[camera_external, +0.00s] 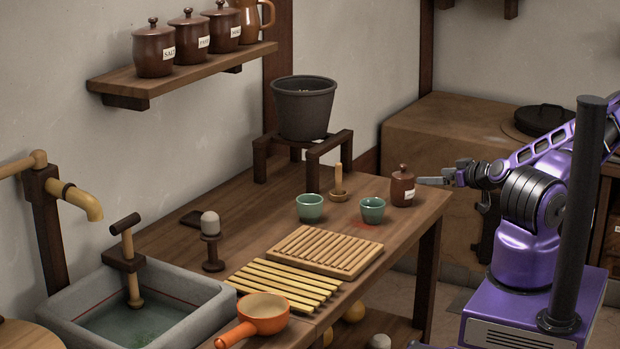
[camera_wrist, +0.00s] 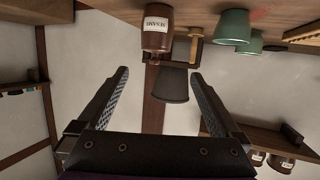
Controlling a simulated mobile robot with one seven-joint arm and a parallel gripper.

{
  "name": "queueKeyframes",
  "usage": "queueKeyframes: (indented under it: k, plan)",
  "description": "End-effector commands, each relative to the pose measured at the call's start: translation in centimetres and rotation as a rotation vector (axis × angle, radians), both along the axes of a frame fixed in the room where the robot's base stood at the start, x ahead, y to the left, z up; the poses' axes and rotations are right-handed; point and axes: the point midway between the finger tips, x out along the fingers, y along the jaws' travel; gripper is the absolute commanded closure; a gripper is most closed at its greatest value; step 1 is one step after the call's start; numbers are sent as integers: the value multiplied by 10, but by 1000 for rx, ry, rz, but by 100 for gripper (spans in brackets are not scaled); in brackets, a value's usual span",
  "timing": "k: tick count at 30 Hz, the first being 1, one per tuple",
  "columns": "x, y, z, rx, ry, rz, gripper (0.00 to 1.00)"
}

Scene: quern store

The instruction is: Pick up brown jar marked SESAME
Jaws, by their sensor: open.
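The brown lidded jar (camera_external: 402,189) stands upright near the right end of the wooden table, its pale label facing right. In the wrist view the jar (camera_wrist: 157,30) appears inverted at the top, and its label seems to read SESAME. My gripper (camera_external: 430,181) is just right of the jar at about its height, fingers pointing left towards it. In the wrist view my gripper (camera_wrist: 160,74) has its two fingers spread wide with nothing held between them. The jar lies beyond the fingertips, apart from them.
A slatted wooden rack (camera_external: 325,249) lies in front. A dark pot (camera_external: 303,108) sits on a stand behind. Similar brown jars (camera_external: 154,52) line the wall shelf (camera_external: 180,75).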

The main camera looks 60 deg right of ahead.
Motion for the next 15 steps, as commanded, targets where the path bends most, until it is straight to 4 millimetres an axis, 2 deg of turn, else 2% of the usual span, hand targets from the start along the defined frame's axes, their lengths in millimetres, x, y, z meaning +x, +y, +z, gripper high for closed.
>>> queueKeyframes:
  k: [2,5,15]
  plan:
    - [0,-6,1,4,-19,-17,0]
    - [12,-11,-3,4,-23,-17,0]
    - [77,-37,-25,5,-21,-17,0]
